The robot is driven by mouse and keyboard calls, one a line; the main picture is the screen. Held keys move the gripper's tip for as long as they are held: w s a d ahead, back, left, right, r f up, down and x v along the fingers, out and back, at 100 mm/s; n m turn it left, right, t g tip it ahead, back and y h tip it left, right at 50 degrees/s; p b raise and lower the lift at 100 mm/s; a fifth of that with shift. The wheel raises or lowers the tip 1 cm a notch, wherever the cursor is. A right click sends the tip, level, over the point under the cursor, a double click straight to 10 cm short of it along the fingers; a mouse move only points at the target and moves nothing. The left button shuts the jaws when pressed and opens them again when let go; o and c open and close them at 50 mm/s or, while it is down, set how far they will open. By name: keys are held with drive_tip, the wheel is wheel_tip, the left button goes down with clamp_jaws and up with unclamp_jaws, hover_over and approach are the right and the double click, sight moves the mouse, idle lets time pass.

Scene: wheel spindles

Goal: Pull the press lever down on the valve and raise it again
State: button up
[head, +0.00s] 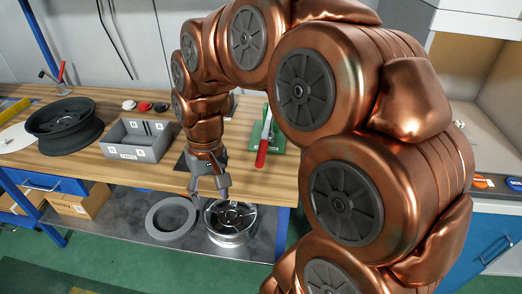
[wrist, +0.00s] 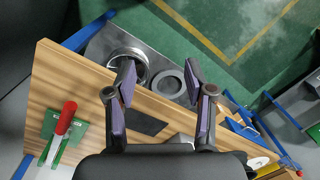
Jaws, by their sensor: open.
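My gripper (head: 211,192) hangs over the front edge of the wooden workbench, fingers apart and empty. In the wrist view its fingers (wrist: 165,92) are spread with nothing between them. A red-handled lever (head: 262,151) lies over a green plate (head: 256,132) on the bench, to the right of my gripper and partly behind my arm. It also shows at the left of the wrist view (wrist: 66,118). A small grey fitting with a red handle (head: 61,73) stands at the back left of the bench. I cannot tell for certain which one is the valve.
A grey bin (head: 136,153) and a black wheel rim (head: 66,125) stand on the workbench (head: 90,172). Small round caps (head: 145,106) lie behind the bin. A grey ring (head: 171,218) and a metal rim (head: 230,238) rest on the lower shelf. My arm covers much of the right side.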

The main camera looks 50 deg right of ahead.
drive_tip(key=w+d+m, duration=0.2)
drive_tip(key=w+d, duration=0.3)
drive_tip(key=d, duration=0.1)
drive_tip(key=m+t, duration=0.2)
drive_tip(key=m, duration=0.4)
hover_over(262, 151)
drive_tip(key=s+d, duration=0.1)
wheel_tip(262, 151, down, 3)
drive_tip(key=shift+w+a+f+p, duration=0.15)
drive_tip(key=shift+f+p, duration=0.15)
drive_tip(key=shift+f, duration=0.9)
drive_tip(key=shift+w+a+f+p, duration=0.1)
drive_tip(key=shift+w+f+p, duration=0.15)
drive_tip(key=shift+f, duration=0.9)
drive_tip(key=shift+w+a+f+p, duration=0.15)
drive_tip(key=shift+f+p, duration=0.15)
drive_tip(key=shift+f, duration=0.9)
clamp_jaws()
